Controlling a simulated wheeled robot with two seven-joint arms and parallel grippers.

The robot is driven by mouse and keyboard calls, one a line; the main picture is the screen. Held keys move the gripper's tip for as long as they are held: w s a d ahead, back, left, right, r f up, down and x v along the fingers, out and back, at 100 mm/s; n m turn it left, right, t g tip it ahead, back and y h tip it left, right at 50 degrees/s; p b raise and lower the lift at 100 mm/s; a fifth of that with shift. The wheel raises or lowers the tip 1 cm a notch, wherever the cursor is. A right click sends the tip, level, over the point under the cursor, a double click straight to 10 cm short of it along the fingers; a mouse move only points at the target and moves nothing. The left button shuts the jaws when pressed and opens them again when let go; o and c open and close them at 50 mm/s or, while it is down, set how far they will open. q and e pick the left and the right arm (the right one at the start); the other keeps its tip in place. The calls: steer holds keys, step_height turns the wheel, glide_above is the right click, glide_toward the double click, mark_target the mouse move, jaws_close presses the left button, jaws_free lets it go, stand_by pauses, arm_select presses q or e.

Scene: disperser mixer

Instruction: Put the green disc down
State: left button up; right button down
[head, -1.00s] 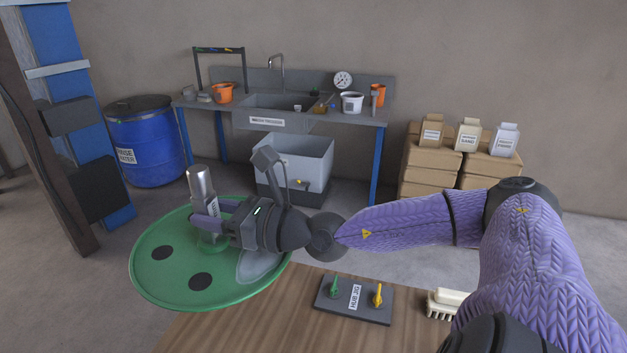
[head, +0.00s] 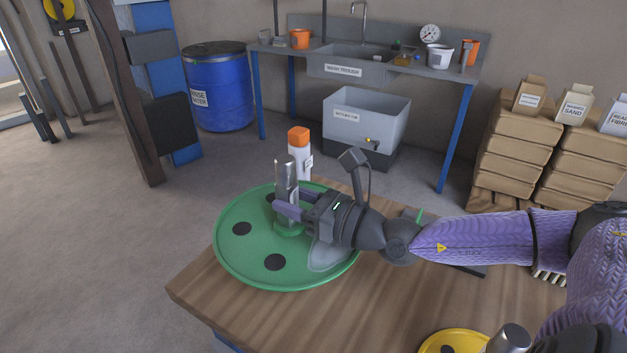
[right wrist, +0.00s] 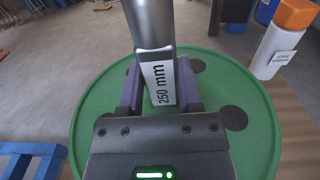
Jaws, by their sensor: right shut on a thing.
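The green disc (head: 240,258) is a wide round plate with dark round spots and a grey patch, seen in the head view over the left end of the wooden table. It also fills much of the right wrist view (right wrist: 95,100). A metal post (head: 287,178) labelled "250 mm" stands up from its centre. My right gripper (head: 284,205) is shut on this post, its fingers on either side in the right wrist view (right wrist: 150,90). The disc's left part overhangs the table edge. I cannot tell whether its underside touches the tabletop. My left gripper is not in view.
A white bottle with an orange cap (head: 299,155) stands just behind the disc. A yellow disc (head: 452,342) with a metal post is at the table's front right. The front left of the wooden table (head: 235,305) is bare. A brush (head: 548,275) lies at right.

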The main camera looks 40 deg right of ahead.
mark_target(295, 223)
step_height(295, 223, down, 6)
steer(key=b, duration=0.2)
steer(key=shift+r+b, duration=0.1)
steer(key=shift+b, duration=0.3)
